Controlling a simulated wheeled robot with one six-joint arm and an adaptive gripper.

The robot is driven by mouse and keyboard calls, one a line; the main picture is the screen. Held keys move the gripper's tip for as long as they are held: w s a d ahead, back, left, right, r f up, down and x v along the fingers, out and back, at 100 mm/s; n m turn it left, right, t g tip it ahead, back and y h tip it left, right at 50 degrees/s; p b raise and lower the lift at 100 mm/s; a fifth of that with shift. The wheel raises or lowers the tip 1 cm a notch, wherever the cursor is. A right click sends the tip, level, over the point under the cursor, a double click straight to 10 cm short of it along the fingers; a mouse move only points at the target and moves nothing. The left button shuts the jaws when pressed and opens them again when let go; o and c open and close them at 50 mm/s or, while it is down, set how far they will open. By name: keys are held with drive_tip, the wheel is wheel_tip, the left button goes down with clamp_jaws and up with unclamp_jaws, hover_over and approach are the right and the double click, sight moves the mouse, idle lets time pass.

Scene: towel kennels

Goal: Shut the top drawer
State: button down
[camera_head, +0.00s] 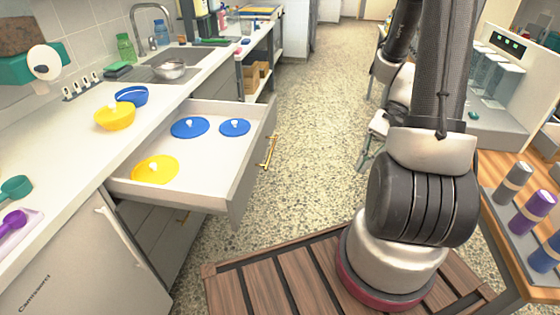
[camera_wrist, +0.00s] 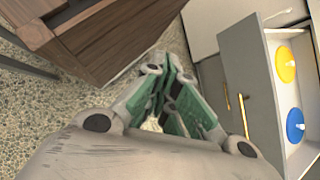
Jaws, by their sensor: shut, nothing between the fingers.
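The top drawer (camera_head: 243,181) stands pulled out from the left counter in the head view. It holds two blue lids (camera_head: 190,127) and a yellow lid (camera_head: 155,169). A brass handle (camera_head: 268,151) is on its front. In the wrist view the drawer front (camera_wrist: 250,75) is at the right, with the handle (camera_wrist: 243,117) and yellow and blue lids behind it. My gripper (camera_wrist: 172,75) is shut and empty, left of the drawer front and apart from it. My gripper is not visible in the head view.
A wooden slatted platform (camera_head: 270,280) lies at the front. The counter (camera_head: 75,145) bears a yellow bowl (camera_head: 115,116), a blue bowl (camera_head: 131,96) and a sink. A wooden table with cups (camera_head: 514,183) stands at right. The speckled floor (camera_head: 300,150) beyond the drawer is clear.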

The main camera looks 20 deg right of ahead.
drive_tip(key=w+a+f+m+t+y, duration=0.3)
drive_tip(key=w+f+m+t+y, duration=0.4)
drive_tip(key=w+f+m, duration=0.5)
drive_tip(key=w+r+m+t+h, duration=0.1)
drive_tip(key=w+t, duration=0.3)
drive_tip(key=w, duration=0.1)
drive_tip(key=x, duration=1.3)
drive_tip(key=shift+w, duration=0.2)
drive_tip(key=shift+f, duration=0.1)
